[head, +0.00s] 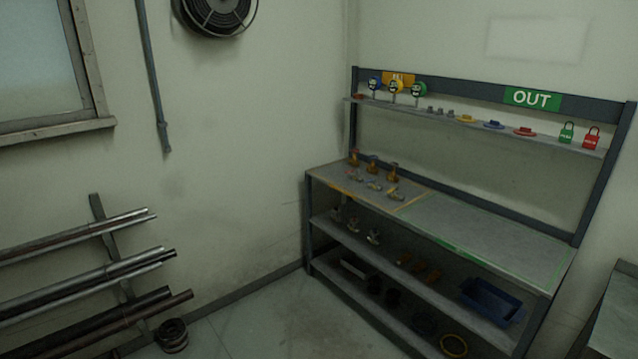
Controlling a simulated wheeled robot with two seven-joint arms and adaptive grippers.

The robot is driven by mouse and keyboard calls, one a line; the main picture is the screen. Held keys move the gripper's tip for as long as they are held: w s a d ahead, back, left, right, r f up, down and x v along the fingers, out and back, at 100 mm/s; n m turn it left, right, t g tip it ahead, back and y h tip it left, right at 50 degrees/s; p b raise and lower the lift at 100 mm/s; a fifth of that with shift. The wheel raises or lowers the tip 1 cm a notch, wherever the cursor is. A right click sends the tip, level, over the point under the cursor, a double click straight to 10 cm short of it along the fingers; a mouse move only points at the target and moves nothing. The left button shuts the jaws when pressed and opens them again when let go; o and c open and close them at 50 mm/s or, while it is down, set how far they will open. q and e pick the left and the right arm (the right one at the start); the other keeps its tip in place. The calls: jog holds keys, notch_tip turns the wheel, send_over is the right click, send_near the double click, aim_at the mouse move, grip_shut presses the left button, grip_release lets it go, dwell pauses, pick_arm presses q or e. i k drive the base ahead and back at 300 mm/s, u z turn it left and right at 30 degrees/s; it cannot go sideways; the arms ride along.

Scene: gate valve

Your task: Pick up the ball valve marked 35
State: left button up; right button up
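A workbench (490,228) with shelves stands at the right. On the left part of its top, inside a yellow outline, are several small valve-like parts. Three brass-coloured ones, such as the one at the right end (393,172), stand in a back row. Smaller silvery ones with reddish or pale parts, such as the nearest one (397,195), lie in front of them. The markings are too small to read, so I cannot tell which is the ball valve marked 35. Neither of my grippers is in view.
The right part of the benchtop is clear, under a green OUT sign (532,98). An upper shelf (455,122) holds gauges, handwheels and two padlocks. Lower shelves hold fittings and a blue bin (492,299). A pipe rack (108,250) stands left. Floor (265,325) before the bench is open.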

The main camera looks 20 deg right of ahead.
aim_at(396, 194)
jog(key=u, duration=0.1)
jog(key=i, duration=1.45)
jog(key=z, duration=0.95)
jog(key=i, duration=0.35)
jog(key=z, duration=0.4)
